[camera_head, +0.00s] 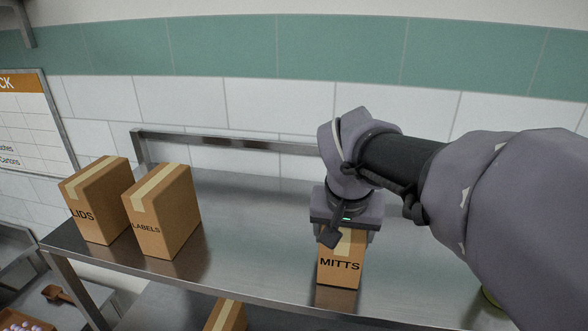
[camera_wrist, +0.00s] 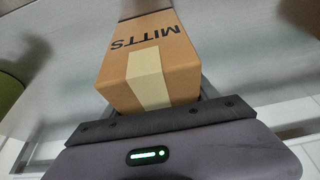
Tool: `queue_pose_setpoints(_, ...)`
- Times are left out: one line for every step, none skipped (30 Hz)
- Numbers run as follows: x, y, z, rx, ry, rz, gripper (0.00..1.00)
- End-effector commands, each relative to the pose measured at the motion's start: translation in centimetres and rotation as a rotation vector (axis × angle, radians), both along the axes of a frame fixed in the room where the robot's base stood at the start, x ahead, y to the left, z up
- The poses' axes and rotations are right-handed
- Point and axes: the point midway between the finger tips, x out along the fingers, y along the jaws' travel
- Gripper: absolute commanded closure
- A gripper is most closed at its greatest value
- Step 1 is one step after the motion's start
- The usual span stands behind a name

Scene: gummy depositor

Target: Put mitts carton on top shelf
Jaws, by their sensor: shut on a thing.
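The mitts carton (camera_head: 341,268) is a brown box with a pale tape strip and the word MITTS on its front. It stands upright on, or just above, the metal top shelf (camera_head: 250,230), near the front edge; I cannot tell whether it touches. My gripper (camera_head: 345,232) comes down from above and is shut on the carton's upper part. In the wrist view the mitts carton (camera_wrist: 150,65) fills the space in front of the gripper (camera_wrist: 160,115), lettering upside down. The fingers are mostly hidden there.
The labels carton (camera_head: 165,215) and lids carton (camera_head: 98,205) stand at the shelf's left. Another carton (camera_head: 228,316) shows on a level below. A rail (camera_head: 235,143) runs along the back. A greenish round thing (camera_head: 490,297) is partly hidden at right. The shelf between labels and mitts is clear.

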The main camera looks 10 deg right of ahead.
Motion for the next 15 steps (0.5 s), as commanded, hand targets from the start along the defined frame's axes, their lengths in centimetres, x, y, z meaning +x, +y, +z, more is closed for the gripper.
queue_pose_setpoints(0.01,0.01,-0.02,0.000,-0.001,0.000,1.00)
queue_pose_setpoints(0.01,0.01,-0.13,0.000,-0.001,0.000,1.00)
queue_pose_setpoints(0.01,0.02,-0.30,0.000,-0.001,0.000,1.00)
queue_pose_setpoints(0.01,0.02,-0.41,0.000,-0.001,0.000,1.00)
queue_pose_setpoints(0.00,0.02,-0.37,0.000,0.000,0.000,0.28)
queue_pose_setpoints(-0.01,0.02,-0.31,0.000,0.000,0.000,0.20)
queue_pose_setpoints(-0.01,0.03,-0.29,0.000,0.000,0.000,0.14)
queue_pose_setpoints(-0.01,0.02,-0.28,0.000,0.000,0.000,0.10)
queue_pose_setpoints(-0.01,0.02,-0.28,0.000,0.000,0.000,0.10)
queue_pose_setpoints(-0.01,0.02,-0.27,0.000,0.000,0.000,0.10)
queue_pose_setpoints(-0.01,0.02,-0.27,0.000,0.000,0.000,0.10)
queue_pose_setpoints(-0.01,0.02,-0.27,0.000,0.000,0.000,0.10)
queue_pose_setpoints(-0.01,0.02,-0.27,0.000,0.000,0.000,0.10)
queue_pose_setpoints(-0.01,0.02,-0.27,0.000,0.000,0.000,0.10)
queue_pose_setpoints(-0.01,0.02,-0.27,0.000,0.000,0.000,0.10)
